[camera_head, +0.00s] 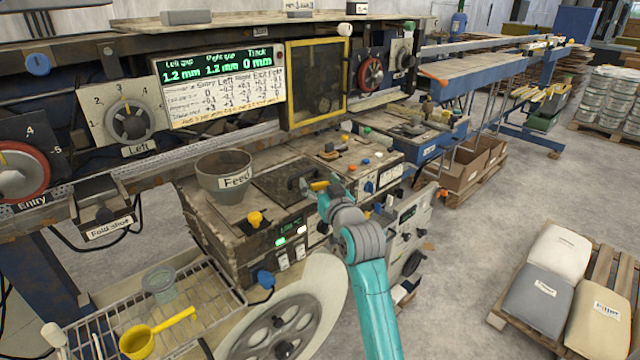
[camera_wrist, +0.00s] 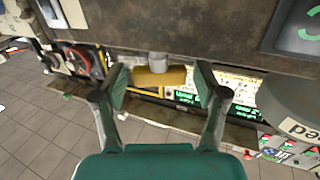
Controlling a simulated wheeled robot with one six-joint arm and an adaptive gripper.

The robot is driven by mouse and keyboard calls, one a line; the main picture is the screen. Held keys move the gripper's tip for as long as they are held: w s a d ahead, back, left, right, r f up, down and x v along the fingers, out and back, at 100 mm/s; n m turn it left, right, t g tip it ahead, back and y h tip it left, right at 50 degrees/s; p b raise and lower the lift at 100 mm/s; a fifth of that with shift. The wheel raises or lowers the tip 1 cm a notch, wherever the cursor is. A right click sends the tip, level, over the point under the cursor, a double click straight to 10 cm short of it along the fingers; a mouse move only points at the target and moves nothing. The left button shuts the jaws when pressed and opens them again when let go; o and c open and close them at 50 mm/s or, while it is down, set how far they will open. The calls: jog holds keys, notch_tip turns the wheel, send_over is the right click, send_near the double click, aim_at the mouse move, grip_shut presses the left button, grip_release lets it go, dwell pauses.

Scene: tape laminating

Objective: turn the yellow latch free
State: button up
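The yellow latch (camera_head: 319,185) is a small bar on the front edge of the brown machine's top, beside the dark lid (camera_head: 288,182). It also shows in the wrist view as a yellow bar (camera_wrist: 160,77) with a grey round piece at its middle. My gripper (camera_wrist: 162,88) is open, with one finger to each side of the latch in the picture. The fingertips appear apart from it. In the head view my gripper (camera_head: 323,192) is close to the latch, and the wrist partly hides it.
A grey Feed hopper (camera_head: 222,178) stands left of the lid. A yellow knob (camera_head: 255,219) and a blue knob (camera_head: 265,279) stick out nearby. A wire rack (camera_head: 205,300) holds a yellow scoop (camera_head: 140,341). A yellow-framed window (camera_head: 318,85) is behind.

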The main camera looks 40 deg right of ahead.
jog(key=c, duration=0.9)
jog(key=shift+c, duration=0.2)
jog(key=shift+d+n+y, duration=0.1)
jog(key=shift+n+y, duration=0.3)
jog(key=shift+y, duration=0.2)
jog(key=shift+t+y, duration=0.3)
jog(key=shift+n+y, duration=1.7)
jog(key=shift+y, duration=0.6)
jog(key=o, duration=1.2)
